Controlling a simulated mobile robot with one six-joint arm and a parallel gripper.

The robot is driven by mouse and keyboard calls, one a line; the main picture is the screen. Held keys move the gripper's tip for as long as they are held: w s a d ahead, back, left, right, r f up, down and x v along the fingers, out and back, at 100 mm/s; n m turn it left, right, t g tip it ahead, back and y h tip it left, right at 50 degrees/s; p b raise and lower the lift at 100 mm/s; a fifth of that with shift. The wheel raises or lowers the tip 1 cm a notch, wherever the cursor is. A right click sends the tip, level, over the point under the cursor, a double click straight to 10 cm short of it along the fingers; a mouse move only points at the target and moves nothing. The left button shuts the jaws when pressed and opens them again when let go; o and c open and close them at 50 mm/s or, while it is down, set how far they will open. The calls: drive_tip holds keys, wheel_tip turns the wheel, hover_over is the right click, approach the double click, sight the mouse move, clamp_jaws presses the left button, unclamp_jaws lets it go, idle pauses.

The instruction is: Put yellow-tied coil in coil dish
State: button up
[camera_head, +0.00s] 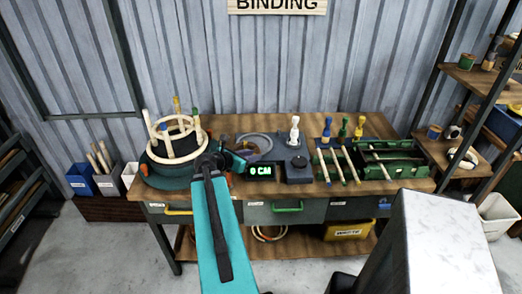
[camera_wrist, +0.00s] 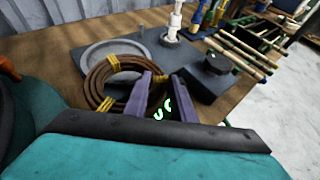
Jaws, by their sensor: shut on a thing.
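The yellow-tied coil (camera_wrist: 98,88) is a brown ring of rattan with yellow bindings in the wrist view. My gripper (camera_wrist: 162,84) has its fingers close in front of the coil's right side and is shut on it. The coil overlaps the near part of the coil dish (camera_wrist: 138,47), a shallow grey round dish; I cannot tell whether the two touch. The dish also shows in the head view (camera_head: 256,137), just beyond my gripper (camera_head: 240,164). My arm hides most of the coil there.
A round form with pale posts (camera_head: 172,158) stands left of my arm. Farther right are rods and a green rack (camera_head: 400,170).

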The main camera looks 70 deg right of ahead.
drive_tip(key=b, duration=0.5)
drive_tip(key=shift+d+f, duration=0.2)
drive_tip(key=shift+d, duration=0.1)
drive_tip(key=shift+d+r, duration=0.2)
drive_tip(key=shift+d, duration=0.2)
drive_tip(key=d+p, duration=0.1)
drive_tip(key=d, duration=0.3)
drive_tip(key=d+f+p, duration=0.1)
drive_tip(key=d, duration=0.3)
drive_tip(key=w+d+p, duration=0.1)
drive_tip(key=d, duration=0.3)
drive_tip(key=shift+d+f, duration=0.15)
drive_tip(key=shift+d, duration=0.15)
drive_tip(key=shift+f+p, duration=0.6)
drive_tip(key=shift+f, duration=1.15)
drive_tip(key=o, duration=1.1)
drive_tip(key=shift+a, duration=0.1)
